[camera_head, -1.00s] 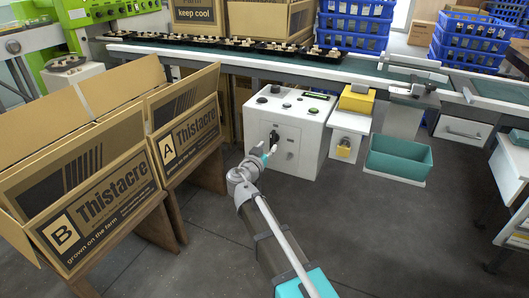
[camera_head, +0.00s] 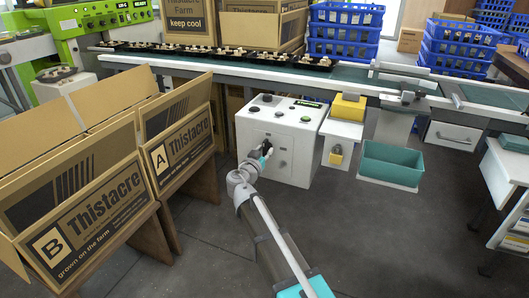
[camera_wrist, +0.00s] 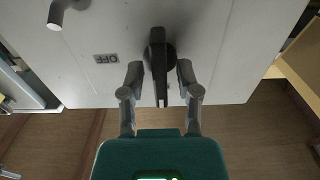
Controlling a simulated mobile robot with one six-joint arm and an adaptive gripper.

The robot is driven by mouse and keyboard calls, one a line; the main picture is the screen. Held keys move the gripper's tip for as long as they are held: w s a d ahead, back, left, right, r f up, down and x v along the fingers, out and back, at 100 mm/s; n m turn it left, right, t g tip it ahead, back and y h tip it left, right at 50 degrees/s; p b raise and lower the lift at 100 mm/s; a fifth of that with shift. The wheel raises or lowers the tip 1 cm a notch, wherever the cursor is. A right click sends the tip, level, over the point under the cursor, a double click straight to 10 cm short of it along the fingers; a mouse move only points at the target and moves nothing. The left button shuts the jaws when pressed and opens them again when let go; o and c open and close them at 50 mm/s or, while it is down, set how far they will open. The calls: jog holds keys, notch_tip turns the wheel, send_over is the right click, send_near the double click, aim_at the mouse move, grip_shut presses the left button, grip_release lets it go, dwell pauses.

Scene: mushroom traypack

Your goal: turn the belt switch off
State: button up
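The belt switch (camera_wrist: 158,58) is a black lever-type knob on the front of the white control box (camera_head: 277,137). In the wrist view its handle points toward my gripper, and an upside-down OFF label (camera_wrist: 105,58) is to its left. My gripper (camera_wrist: 160,68) is open, with one finger on each side of the handle and a visible gap to it on both sides. In the head view my gripper (camera_head: 266,155) is at the box front, partly covering the switch.
A conveyor belt (camera_head: 350,73) with punnets in black trays runs behind the box. A yellow box (camera_head: 348,107) and a teal bin (camera_head: 392,163) are to its right. Thistacre cartons (camera_head: 179,145) stand on the left. A bent grey handle (camera_wrist: 62,12) is on the box front.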

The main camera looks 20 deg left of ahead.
grip_shut()
